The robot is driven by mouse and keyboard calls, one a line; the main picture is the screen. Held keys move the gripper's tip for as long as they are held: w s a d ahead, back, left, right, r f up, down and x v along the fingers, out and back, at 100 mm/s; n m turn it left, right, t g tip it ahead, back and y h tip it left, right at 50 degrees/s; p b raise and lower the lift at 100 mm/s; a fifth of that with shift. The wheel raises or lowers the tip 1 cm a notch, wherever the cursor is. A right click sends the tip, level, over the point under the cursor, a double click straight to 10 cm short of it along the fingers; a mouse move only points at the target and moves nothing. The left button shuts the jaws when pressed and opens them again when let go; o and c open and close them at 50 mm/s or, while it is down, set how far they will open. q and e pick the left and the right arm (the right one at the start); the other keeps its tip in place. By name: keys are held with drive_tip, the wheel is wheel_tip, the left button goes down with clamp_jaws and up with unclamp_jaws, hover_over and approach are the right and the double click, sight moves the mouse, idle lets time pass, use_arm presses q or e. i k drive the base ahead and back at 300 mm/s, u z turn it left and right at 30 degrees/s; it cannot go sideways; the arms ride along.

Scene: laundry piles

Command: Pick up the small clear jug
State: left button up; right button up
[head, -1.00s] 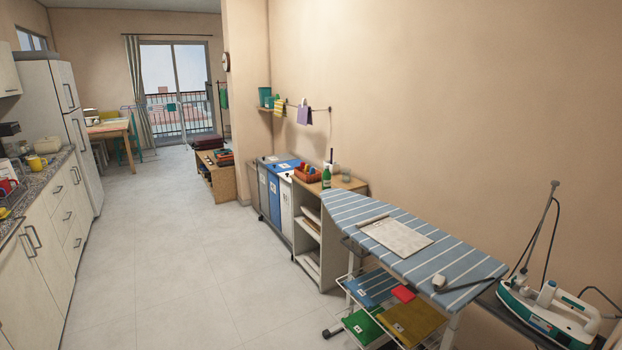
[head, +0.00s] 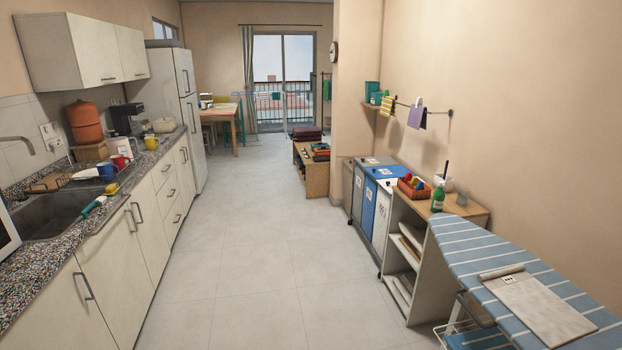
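A small clear vessel (head: 461,199), which looks like the small clear jug, stands on the wooden top of the low shelf unit (head: 478,217) along the right wall. It is small and far off, so a handle or spout cannot be made out. It stands to the right of a green bottle (head: 438,197), near a pale bowl (head: 444,184). Neither of my grippers is in view.
The kitchen counter (head: 120,250) lines the left. The floor (head: 250,270) between is clear.

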sight(463, 197)
drive_tip(key=u, duration=0.6)
drive_tip(key=i, duration=2)
drive_tip(key=z, duration=0.3)
drive_tip(key=i, duration=1.15)
drive_tip(key=z, duration=1.6)
drive_tip(key=i, duration=0.7)
drive_tip(key=z, duration=0.55)
